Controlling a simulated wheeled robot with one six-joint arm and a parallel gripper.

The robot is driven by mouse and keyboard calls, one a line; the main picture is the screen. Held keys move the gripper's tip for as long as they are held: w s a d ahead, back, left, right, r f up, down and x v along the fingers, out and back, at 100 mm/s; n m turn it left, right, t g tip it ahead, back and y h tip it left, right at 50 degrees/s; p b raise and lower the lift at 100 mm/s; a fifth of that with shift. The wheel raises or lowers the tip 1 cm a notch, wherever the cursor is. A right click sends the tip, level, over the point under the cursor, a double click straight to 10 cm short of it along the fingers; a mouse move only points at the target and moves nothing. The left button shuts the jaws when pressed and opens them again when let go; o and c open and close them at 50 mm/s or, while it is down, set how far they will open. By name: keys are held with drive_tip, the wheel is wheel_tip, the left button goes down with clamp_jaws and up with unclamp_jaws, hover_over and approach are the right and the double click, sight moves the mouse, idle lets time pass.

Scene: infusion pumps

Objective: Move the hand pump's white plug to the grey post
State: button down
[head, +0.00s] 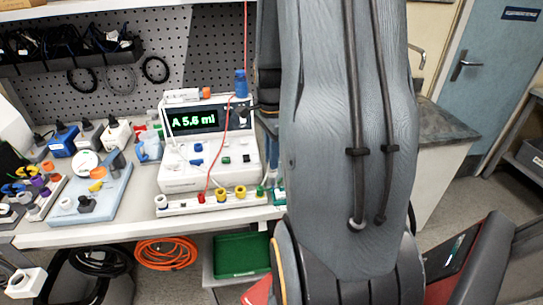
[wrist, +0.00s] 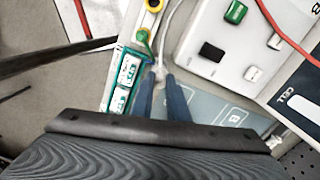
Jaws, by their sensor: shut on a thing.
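In the wrist view, my gripper (wrist: 160,82) has its two blue fingers shut on a small white plug (wrist: 161,70). A whitish cable (wrist: 170,28) runs up from the plug between the terminal strip and the pump. The plug is mostly hidden by the fingers, and I cannot tell whether it touches anything below. A yellow post (wrist: 153,5) and a green-yellow post (wrist: 142,36) stand just above and left of the fingertips. In the head view, my arm hides the gripper and plug. I cannot make out with certainty which post is the grey one.
The pump (head: 182,178) with a lit display stands on the bench, a white strip of coloured posts (head: 188,207) in front of it. A red wire (head: 217,166) hangs over the pump's front. A light-blue board (head: 95,205) with several parts lies left. Green-edged blocks (wrist: 122,82) lie beside my fingers.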

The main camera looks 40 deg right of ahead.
drive_tip(key=shift+f, duration=0.1)
idle(0.3)
drive_tip(key=c, duration=1.2)
unclamp_jaws()
drive_tip(key=shift+o, duration=0.2)
wheel_tip(320, 180, up, 7)
drive_tip(key=p, duration=0.5)
drive_tip(key=shift+p, duration=0.4)
